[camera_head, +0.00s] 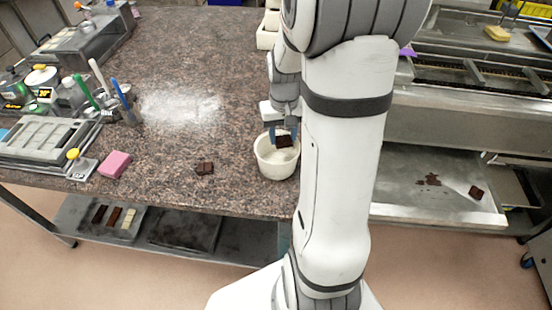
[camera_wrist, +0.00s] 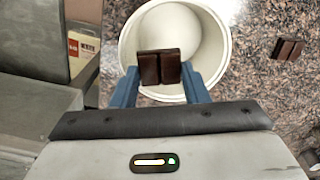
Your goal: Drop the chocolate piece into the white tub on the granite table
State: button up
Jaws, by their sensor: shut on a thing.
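My gripper (camera_head: 284,139) is shut on a dark brown chocolate piece (camera_head: 284,142), held between its blue fingers. In the wrist view the chocolate piece (camera_wrist: 159,67) sits between the fingertips, in front of the white tub (camera_wrist: 215,45). In the head view the round white tub (camera_head: 277,168) stands on the granite table (camera_head: 170,115), near its right front edge. The gripper and piece are over the tub's opening, around the far rim's height or above; the exact height cannot be told. The inside of the tub that shows looks empty.
Another chocolate piece (camera_head: 205,168) lies on the table left of the tub. A pink sponge (camera_head: 115,164) and tools stand farther left. A metal tray (camera_head: 430,200) to the right holds brown smears and another chocolate piece (camera_head: 476,192). The table's middle is clear apart from white powder.

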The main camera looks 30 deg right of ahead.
jog(key=o, duration=1)
jog(key=shift+o, duration=0.2)
notch_tip(320, 180, up, 8)
jog(key=shift+f+b, duration=0.1)
jog(key=shift+b, duration=0.3)
jog(key=s+a+r+n+t, duration=0.2)
jog(key=s+a+r+t, duration=0.1)
jog(key=s+a, duration=0.9)
jog(key=shift+s+a+r+n, duration=0.4)
jog(key=shift+s+r, duration=0.05)
jog(key=shift+s, duration=0.1)
